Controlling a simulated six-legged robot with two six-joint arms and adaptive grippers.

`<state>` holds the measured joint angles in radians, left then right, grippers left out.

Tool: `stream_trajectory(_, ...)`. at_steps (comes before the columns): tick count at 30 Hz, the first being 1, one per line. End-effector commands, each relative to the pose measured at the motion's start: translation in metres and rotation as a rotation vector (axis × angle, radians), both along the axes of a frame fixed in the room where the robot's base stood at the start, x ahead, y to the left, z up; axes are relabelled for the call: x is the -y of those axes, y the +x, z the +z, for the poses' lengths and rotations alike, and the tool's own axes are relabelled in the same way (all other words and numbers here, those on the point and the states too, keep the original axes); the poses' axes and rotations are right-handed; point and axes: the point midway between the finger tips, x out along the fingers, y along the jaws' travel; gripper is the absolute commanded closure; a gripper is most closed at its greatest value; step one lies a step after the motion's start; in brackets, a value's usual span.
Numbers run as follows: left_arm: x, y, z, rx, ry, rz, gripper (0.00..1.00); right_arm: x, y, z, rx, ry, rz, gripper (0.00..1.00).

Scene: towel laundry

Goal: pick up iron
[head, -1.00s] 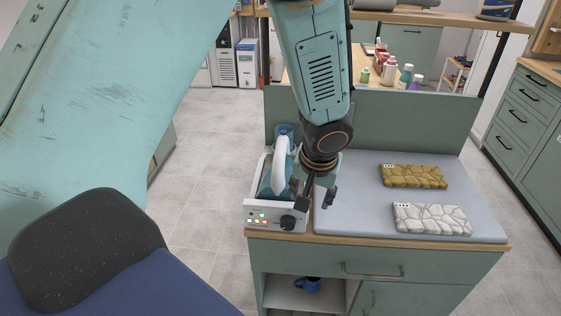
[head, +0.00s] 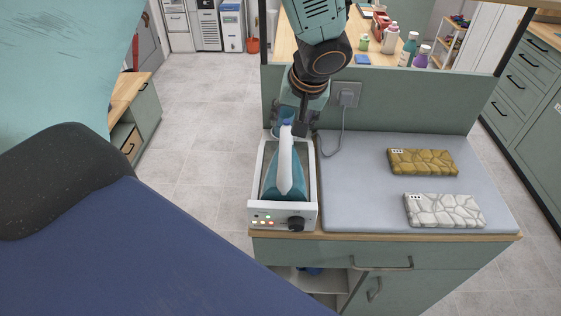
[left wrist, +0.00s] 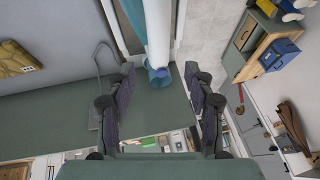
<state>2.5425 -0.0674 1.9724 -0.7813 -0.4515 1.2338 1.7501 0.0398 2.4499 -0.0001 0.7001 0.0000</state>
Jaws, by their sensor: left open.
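The iron (head: 285,166), with a white handle and teal body, rests in its white base station (head: 262,216) at the left end of the counter. Its blue rear end shows in the left wrist view (left wrist: 158,76). My left gripper (head: 300,122) is at the far end of the iron, by the blue part of the handle. In the left wrist view my left gripper (left wrist: 161,88) is open, with its two fingers spread on either side of the iron's blue end, apart from it. My right gripper is not in view.
A grey ironing pad (head: 360,190) covers the rest of the counter. A yellow folded towel (head: 422,162) and a white folded towel (head: 444,211) lie on its right. A green panel (head: 420,105) with a socket and cable (head: 343,122) stands behind.

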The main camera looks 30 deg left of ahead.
Motion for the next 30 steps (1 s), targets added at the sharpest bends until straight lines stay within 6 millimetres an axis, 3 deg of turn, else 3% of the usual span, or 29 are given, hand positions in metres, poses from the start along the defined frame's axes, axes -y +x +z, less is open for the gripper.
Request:
stream_trajectory(11,-0.006,0.001,-0.029,-0.002,0.001,0.000,0.47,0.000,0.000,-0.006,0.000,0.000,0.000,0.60)
stream_trajectory(21,-0.022,0.006,-0.067,-0.003,0.000,0.000,0.47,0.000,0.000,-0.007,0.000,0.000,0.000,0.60)
stream_trajectory(30,-0.026,0.009,-0.073,0.000,0.001,0.000,0.47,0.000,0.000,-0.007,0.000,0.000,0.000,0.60)
